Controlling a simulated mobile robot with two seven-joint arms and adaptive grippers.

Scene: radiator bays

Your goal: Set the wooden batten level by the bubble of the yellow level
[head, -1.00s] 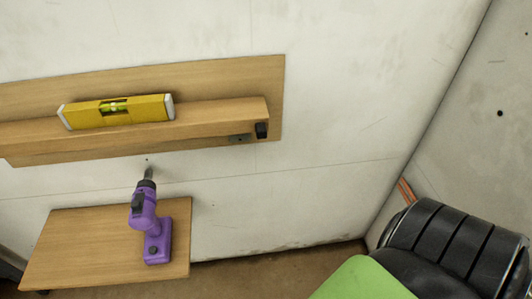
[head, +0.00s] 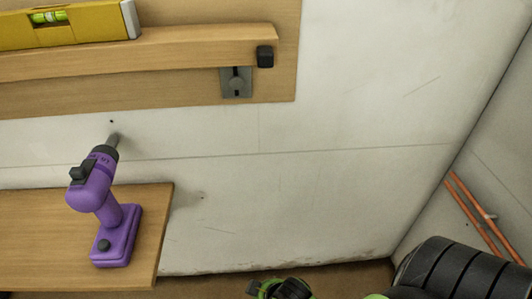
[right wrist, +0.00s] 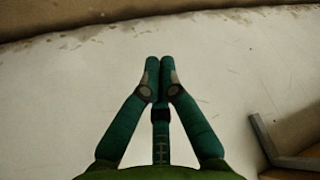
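The wooden batten (head: 150,56) runs along a wooden board on the wall and slants up to the right in the head view. The yellow level (head: 85,28) rests on the batten, its left end cut off. Its green vial (head: 50,17) shows, but I cannot tell exactly where the bubble sits between the marks. A black knob (head: 265,56) is at the batten's right end, above a slotted grey bracket (head: 236,82). In the right wrist view my right gripper (right wrist: 159,65) has its fingertips together with nothing visible between them. My left gripper is in neither view.
A purple drill (head: 105,210) stands on a wooden shelf (head: 40,235) at lower left. Orange pipes (head: 475,215) run along the right wall. The wall right of the board is clear. A grey angled edge (right wrist: 270,145) shows in the right wrist view.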

